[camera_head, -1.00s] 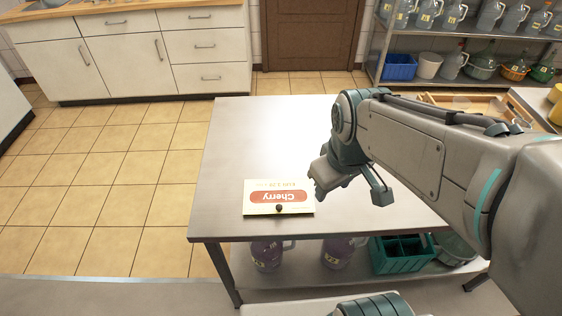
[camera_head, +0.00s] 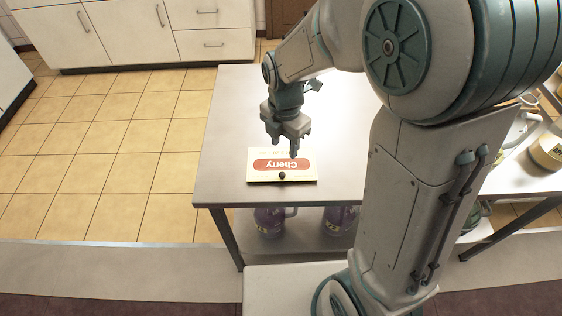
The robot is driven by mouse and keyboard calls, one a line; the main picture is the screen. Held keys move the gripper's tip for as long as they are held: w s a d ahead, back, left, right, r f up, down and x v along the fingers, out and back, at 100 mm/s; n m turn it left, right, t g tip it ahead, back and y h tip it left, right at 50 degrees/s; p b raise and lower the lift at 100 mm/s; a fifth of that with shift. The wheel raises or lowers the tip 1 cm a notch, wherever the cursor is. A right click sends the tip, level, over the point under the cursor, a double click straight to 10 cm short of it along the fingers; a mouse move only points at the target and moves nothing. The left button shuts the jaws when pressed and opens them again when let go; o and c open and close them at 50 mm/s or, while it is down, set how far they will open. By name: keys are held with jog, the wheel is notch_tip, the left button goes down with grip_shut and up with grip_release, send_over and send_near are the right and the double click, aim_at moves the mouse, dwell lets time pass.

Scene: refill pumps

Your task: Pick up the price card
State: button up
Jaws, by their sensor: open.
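The price card (camera_head: 265,174) lies flat on the steel table (camera_head: 225,130), near its front left edge. It is pale cream with a red label reading "Cherry", upside down in the picture, and a small dark knob at its near edge. My gripper (camera_head: 284,146) is above the card's far edge with its fingers pointing down. Its jaws are open and nothing is between them. The fingers overlap the far part of the card in the picture; I cannot tell the exact height between them.
Purple jugs (camera_head: 270,222) stand on the shelf under the table. White cabinets (camera_head: 125,35) stand at the back left. A jar (camera_head: 548,150) stands on a counter at the right. My arm hides much of the table's right side. The table left of the card is clear.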

send_over(283, 173)
jog(key=f, duration=0.7)
jog(key=shift+s+d, duration=0.15)
jog(key=shift+s, duration=0.05)
jog(key=shift+w+a+f+p, duration=0.1)
jog(key=shift+f+p, duration=0.2)
jog(key=shift+f, duration=1.1)
jog(key=shift+w+a+f+p, duration=0.1)
jog(key=shift+f+p, duration=0.2)
jog(key=shift+f, duration=1.05)
jog(key=c, duration=0.9)
